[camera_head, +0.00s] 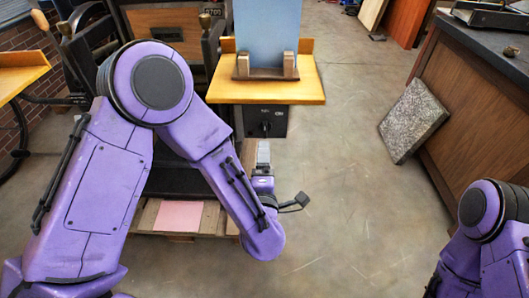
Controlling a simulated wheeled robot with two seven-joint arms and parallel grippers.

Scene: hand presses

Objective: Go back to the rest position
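My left arm, purple, comes in from the left and bends down to a wrist at the lower middle. My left gripper (263,155) points away from me, just below the yellow wooden shelf of the press. Its fingers are small and grey, and I cannot tell whether they are open or shut or hold anything. My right arm shows only as purple links at the lower right edge; its gripper is out of view.
A hand press with a yellow shelf (305,90) holds an upright blue board (267,35) between wooden blocks. A pink sheet (180,215) lies on a low wooden pallet. A grey speckled slab (413,120) leans against a dark-topped wooden counter (460,85). The middle floor is clear.

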